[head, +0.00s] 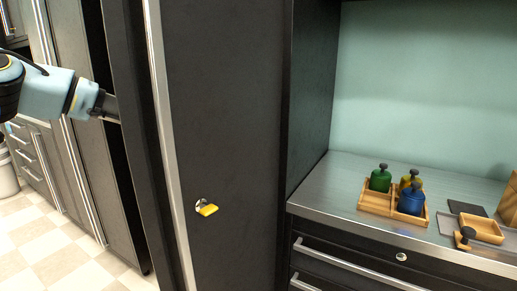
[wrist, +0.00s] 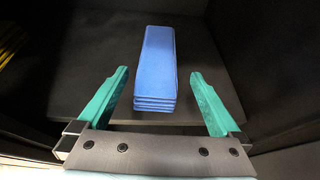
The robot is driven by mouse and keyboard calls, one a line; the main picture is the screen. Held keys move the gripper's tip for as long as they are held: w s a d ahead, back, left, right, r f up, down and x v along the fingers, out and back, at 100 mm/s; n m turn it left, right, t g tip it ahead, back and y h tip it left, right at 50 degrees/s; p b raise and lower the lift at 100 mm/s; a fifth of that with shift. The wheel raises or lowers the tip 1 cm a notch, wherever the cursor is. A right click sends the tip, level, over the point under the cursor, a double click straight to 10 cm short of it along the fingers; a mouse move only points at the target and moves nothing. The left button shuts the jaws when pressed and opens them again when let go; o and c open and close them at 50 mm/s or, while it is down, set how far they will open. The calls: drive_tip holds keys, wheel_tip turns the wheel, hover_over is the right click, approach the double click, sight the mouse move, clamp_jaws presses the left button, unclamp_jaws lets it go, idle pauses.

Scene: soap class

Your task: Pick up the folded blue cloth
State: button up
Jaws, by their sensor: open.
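The folded blue cloth (wrist: 157,68) lies as a long stacked block on a dark shelf (wrist: 90,92) in the wrist view. Its near end, showing several layers, faces my gripper. My gripper (wrist: 160,80) is open, with its green fingers spread on the left and right of the near end of the cloth. The fingers do not appear to touch it. In the head view, my arm is at the left and the cloth is hidden inside the dark cabinet, along with the fingertips.
A dark cabinet door (head: 222,120) with a yellow-tagged lock stands in the middle. On the metal counter (head: 330,185) at the right are a wooden tray (head: 375,201) with green, yellow and blue bottles, and a small wooden dish (head: 483,229). Dark walls flank the shelf; yellow items (wrist: 10,42) show far left.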

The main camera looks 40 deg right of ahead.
drive_tip(key=p+x, duration=0.1)
drive_tip(key=x, duration=0.3)
drive_tip(key=shift+d+f, duration=0.1)
drive_tip(key=shift+d, duration=0.1)
drive_tip(key=p+x, duration=0.1)
drive_tip(key=x, duration=0.1)
drive_tip(key=p+x, duration=0.2)
drive_tip(key=shift+w+d, duration=0.2)
drive_tip(key=shift+d, duration=0.15)
drive_tip(key=shift+w+d+f, duration=0.1)
drive_tip(key=shift+d+f, duration=0.05)
drive_tip(key=shift+d, duration=0.15)
drive_tip(key=c, duration=1.3)
